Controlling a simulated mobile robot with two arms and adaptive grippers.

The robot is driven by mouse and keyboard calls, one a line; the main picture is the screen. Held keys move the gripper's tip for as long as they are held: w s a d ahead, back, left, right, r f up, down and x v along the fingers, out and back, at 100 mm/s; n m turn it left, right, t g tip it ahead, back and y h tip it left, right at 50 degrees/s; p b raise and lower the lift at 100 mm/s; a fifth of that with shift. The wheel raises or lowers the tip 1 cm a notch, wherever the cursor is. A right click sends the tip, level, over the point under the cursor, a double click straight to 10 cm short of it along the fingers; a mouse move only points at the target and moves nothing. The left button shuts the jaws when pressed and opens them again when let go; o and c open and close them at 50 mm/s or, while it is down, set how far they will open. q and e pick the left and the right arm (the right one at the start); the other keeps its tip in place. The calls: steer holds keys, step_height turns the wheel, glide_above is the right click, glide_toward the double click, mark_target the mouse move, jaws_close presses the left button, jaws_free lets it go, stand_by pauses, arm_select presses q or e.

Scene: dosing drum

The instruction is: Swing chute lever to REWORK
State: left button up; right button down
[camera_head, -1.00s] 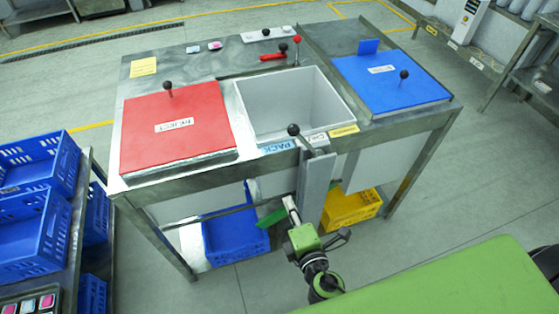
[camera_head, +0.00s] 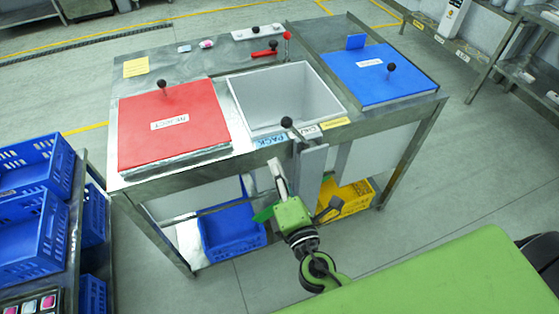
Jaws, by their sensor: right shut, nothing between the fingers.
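The chute lever (camera_head: 288,123), a black ball knob on a short rod, stands at the table's front edge above a grey chute panel (camera_head: 311,172). It tilts up and left, near the blue PACK label (camera_head: 271,140). A white label (camera_head: 306,132) sits just right of the lever, and a yellow label (camera_head: 337,123) farther right; its text is too small to read. My right gripper (camera_head: 275,165), with a green body, is shut and empty. It is in front of the table, below and slightly left of the knob, apart from it. My left gripper is out of view.
The steel table holds a red lid (camera_head: 195,135), an open grey bin (camera_head: 280,95), a blue lid (camera_head: 372,82) and a red-handled lever (camera_head: 264,52). Blue (camera_head: 230,230) and yellow (camera_head: 345,195) crates sit below.

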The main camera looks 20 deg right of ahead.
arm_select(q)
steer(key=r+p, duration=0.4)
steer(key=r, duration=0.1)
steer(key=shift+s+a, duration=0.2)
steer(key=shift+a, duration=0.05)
arm_select(e)
steer(key=w+d+r, duration=0.1)
steer(key=w+d, duration=0.2)
steer(key=w, duration=0.5)
steer(key=shift+w+d+r, duration=0.2)
steer(key=shift+w+d, duration=0.1)
steer(key=shift+d, duration=0.1)
